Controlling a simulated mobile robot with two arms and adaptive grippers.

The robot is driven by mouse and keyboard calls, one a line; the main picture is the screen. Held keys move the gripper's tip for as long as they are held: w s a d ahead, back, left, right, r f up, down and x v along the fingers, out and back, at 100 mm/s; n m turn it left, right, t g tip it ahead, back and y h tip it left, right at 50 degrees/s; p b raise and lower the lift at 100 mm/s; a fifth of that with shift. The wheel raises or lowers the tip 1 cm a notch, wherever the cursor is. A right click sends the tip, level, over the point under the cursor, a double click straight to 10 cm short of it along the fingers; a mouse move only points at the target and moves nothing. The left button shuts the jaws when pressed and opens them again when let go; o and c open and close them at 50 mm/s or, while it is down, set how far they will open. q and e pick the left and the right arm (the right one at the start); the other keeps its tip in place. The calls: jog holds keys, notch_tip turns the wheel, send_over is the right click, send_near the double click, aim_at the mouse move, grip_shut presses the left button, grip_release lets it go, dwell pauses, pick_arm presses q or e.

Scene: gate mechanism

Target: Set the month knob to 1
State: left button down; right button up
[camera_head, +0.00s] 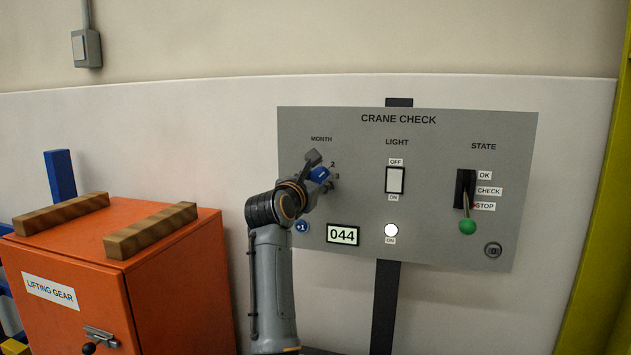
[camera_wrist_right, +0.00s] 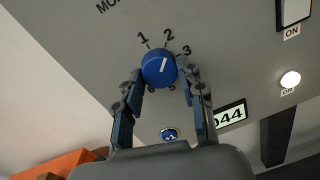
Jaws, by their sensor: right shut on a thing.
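The month knob (camera_head: 320,174) is a round blue knob under the word MONTH on the grey CRANE CHECK panel (camera_head: 440,140). In the right wrist view the knob (camera_wrist_right: 158,66) has a white pointer line directed at about 2. The numbers 1, 2 and 3 show around its upper side; lower numbers are partly hidden by the fingers. My right gripper (camera_wrist_right: 160,76) is shut on the knob, one finger on each side; it also shows in the head view (camera_head: 318,173). My left gripper is not in view.
Right of the knob are a light switch (camera_head: 395,180), a lit white lamp (camera_head: 391,230) and a green-tipped state lever (camera_head: 467,226) by STOP. Below are a 044 display (camera_head: 342,234) and a blue +1 button (camera_head: 302,227). An orange cabinet (camera_head: 170,280) stands at left.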

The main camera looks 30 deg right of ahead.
aim_at(322, 134)
jog(key=n+p, duration=0.2)
jog(key=n, duration=0.2)
jog(key=shift+n, duration=0.4)
jog(key=shift+s+d+n+t+p, duration=0.1)
jog(key=shift+n+t+p, duration=0.2)
jog(key=shift+n+p, duration=1.6)
jog(key=shift+n, duration=0.4)
jog(key=o, duration=1.2)
jog(key=shift+f, duration=0.1)
jog(key=shift+r, duration=0.2)
notch_tip(322, 134, up, 10)
jog(key=shift+f, duration=0.25)
